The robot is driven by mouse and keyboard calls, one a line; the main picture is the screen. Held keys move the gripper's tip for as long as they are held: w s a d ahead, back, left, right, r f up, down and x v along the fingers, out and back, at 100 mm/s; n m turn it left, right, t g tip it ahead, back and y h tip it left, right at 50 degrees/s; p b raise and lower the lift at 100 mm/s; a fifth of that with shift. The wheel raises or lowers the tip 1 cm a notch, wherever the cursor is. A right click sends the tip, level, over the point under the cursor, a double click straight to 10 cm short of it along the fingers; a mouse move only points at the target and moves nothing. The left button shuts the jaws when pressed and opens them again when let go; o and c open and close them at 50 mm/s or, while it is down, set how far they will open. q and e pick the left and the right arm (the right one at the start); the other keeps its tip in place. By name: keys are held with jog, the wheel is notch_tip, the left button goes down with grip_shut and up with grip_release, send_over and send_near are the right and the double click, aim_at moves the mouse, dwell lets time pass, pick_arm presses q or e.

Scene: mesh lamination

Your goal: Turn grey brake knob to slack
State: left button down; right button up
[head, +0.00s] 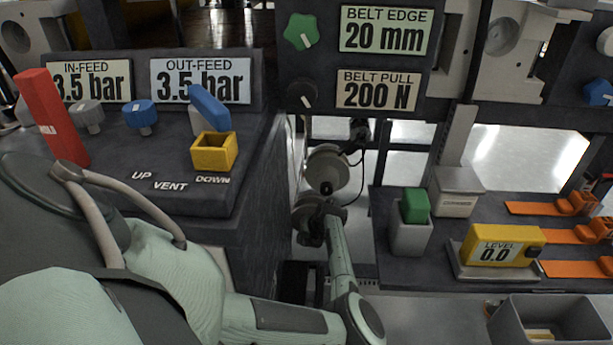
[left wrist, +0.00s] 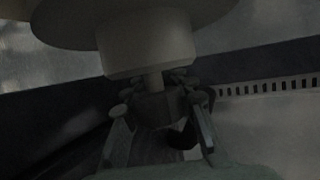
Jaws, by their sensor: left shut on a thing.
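The brake knob (left wrist: 158,108), dark grey and faceted, sits on a short shaft below a pale round hub in the left wrist view. My left gripper (left wrist: 160,125) has a finger on each side of it and is shut on it. In the head view my left gripper (head: 318,208) reaches up to the small dark end (head: 326,188) of a grey round unit (head: 327,165) between the two benches. The fingers hide much of the knob there. No slack mark or pointer on the knob can be read. My right gripper is not in view.
Left of the gripper is the dark console (head: 190,140) with a red handle (head: 50,118) and yellow block (head: 214,152). A black cable (head: 361,165) hangs close right of the round unit. The belt pull display (head: 376,91) reads 200 N.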

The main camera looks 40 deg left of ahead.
pick_arm(q)
jog(key=c, duration=1.2)
grip_release()
jog(key=shift+o, duration=0.2)
